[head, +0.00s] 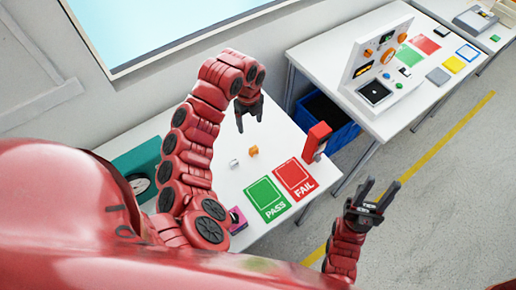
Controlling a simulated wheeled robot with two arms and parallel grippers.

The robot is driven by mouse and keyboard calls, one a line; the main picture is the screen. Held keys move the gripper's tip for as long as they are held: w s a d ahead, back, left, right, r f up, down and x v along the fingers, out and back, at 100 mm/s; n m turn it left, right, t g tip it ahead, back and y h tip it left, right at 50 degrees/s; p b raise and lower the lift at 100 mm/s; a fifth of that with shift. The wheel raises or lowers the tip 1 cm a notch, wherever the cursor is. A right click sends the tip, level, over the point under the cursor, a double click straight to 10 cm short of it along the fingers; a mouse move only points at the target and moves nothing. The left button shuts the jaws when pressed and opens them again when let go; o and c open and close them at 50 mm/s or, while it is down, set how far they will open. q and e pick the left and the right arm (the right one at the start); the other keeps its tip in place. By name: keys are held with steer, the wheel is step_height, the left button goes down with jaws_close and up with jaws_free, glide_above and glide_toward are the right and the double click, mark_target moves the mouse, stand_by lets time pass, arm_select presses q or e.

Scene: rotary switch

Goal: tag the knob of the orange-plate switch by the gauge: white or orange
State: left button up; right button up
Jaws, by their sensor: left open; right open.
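A small white piece (234,164) and a small orange piece (253,151) lie close together on the near white table (226,186). A round dial like a gauge (140,186) shows on a teal unit (136,163) at the table's left, partly hidden by my body and arm. I cannot make out its reading. I cannot identify the orange-plate switch with certainty. My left gripper (250,124) is open and empty, above the table beyond the two pieces. My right gripper (384,184) is open and empty, out over the floor right of the table.
A green PASS mat (266,198) and a red FAIL mat (295,178) lie on the near table. A red box (315,142) stands at its right edge, and a magenta item (237,219) near the front. A far table holds a white panel (361,62) with orange knobs. A blue bin (340,134) stands between.

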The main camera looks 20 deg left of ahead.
arm_select(q)
steer(key=b, duration=0.5)
glide_toward(254, 148)
steer(key=f, duration=0.5)
steer(key=shift+s+a+f, duration=0.1)
steer(key=shift+a+f, duration=0.05)
steer(key=shift+a, duration=0.2)
steer(key=shift+d+f+p, duration=0.2)
steer(key=shift+f+p, duration=0.45)
steer(key=shift+f, duration=0.3)
steer(key=shift+d+f+p, duration=0.15)
steer(key=shift+f+p, duration=0.5)
steer(key=shift+f, duration=1)
jaws_close()
